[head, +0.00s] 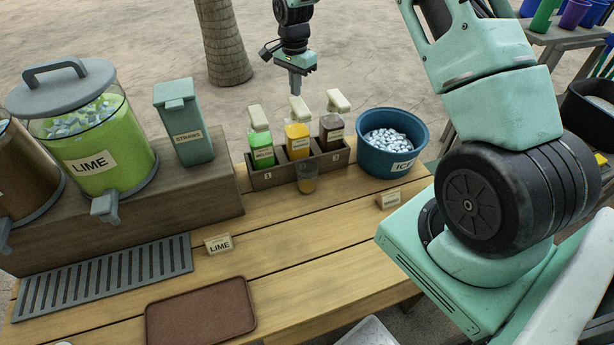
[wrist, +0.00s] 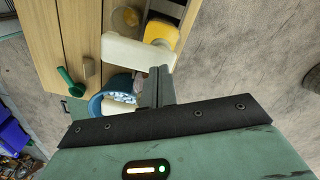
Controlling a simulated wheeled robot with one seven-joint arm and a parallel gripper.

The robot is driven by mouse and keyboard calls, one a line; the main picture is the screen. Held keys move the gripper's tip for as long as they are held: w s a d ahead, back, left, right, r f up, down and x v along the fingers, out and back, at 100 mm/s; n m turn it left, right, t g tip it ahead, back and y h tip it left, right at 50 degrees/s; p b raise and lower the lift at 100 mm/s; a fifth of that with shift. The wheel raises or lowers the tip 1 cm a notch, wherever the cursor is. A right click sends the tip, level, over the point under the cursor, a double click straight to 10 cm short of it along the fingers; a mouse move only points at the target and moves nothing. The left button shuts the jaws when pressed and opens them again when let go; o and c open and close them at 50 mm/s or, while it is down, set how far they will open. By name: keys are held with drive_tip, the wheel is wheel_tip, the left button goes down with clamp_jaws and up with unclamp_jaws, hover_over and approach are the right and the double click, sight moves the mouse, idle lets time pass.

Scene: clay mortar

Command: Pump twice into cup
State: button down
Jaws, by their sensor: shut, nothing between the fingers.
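A clear cup (head: 307,178) stands on the table in front of the bottle rack (head: 278,178), below the middle pump bottle, and looks yellow-orange inside. It also shows in the wrist view (wrist: 126,17). The rack holds a green pump bottle (head: 261,147), a yellow-orange one (head: 298,141) and a dark brown one (head: 331,135), each with a pale pump head. My gripper (head: 295,90) is shut and empty, pointing down just above or behind the middle pump head (head: 298,108). In the wrist view its closed fingers (wrist: 158,72) are beside a pale pump head (wrist: 138,51); contact cannot be told.
A blue ice tub (head: 390,160) stands right of the rack. A lime dispenser (head: 92,145) and a straw box (head: 184,130) stand on a raised wooden shelf at left. A brown tray (head: 200,309) lies in front. The table between tray and cup is mostly clear.

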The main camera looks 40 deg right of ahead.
sight(296, 100)
drive_tip(key=shift+f, duration=0.15)
drive_tip(key=shift+f+b, duration=1.05)
drive_tip(key=shift+f, duration=0.55)
drive_tip(key=shift+r, duration=0.15)
drive_tip(key=shift+r+p, duration=1.1)
drive_tip(key=shift+r, duration=0.5)
wheel_tip(296, 100, up, 6)
drive_tip(key=p, duration=0.3)
drive_tip(key=shift+p, duration=0.35)
